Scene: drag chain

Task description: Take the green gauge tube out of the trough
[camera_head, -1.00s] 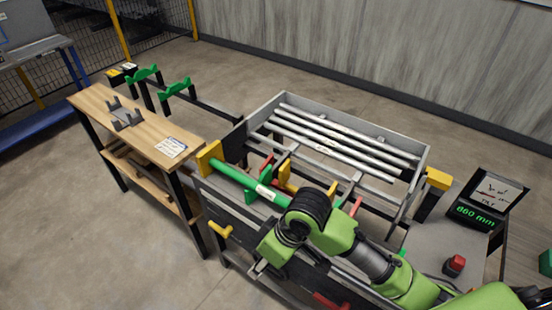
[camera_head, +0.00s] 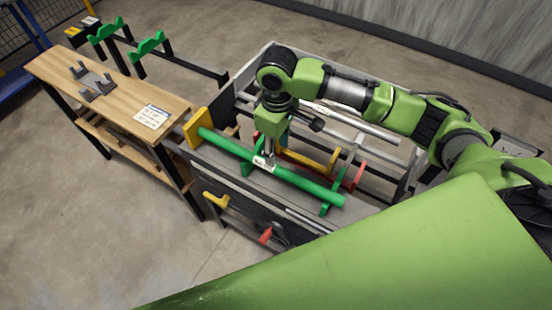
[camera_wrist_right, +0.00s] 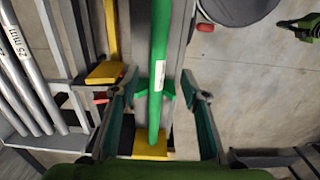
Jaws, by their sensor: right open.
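The green gauge tube (camera_head: 305,184) lies lengthwise in the trough (camera_head: 232,172) on green supports, its left end at a yellow end block (camera_head: 198,127). A white label sits near its middle. My right gripper (camera_head: 266,160) points down at the labelled part. In the wrist view the right gripper (camera_wrist_right: 159,85) is open, its two fingers on either side of the green tube (camera_wrist_right: 159,45), with gaps between them and the tube. The head view does not show clearly how low the fingertips are. My left gripper is not in view.
A rack with steel tubes (camera_wrist_right: 22,80) stands behind the trough, partly hidden by my right arm. A wooden bench (camera_head: 120,100) with a grey cradle (camera_head: 92,82) is at the left. Green V-shaped stands (camera_head: 148,45) stand behind it. A yellow handle (camera_head: 216,201) sticks out in front.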

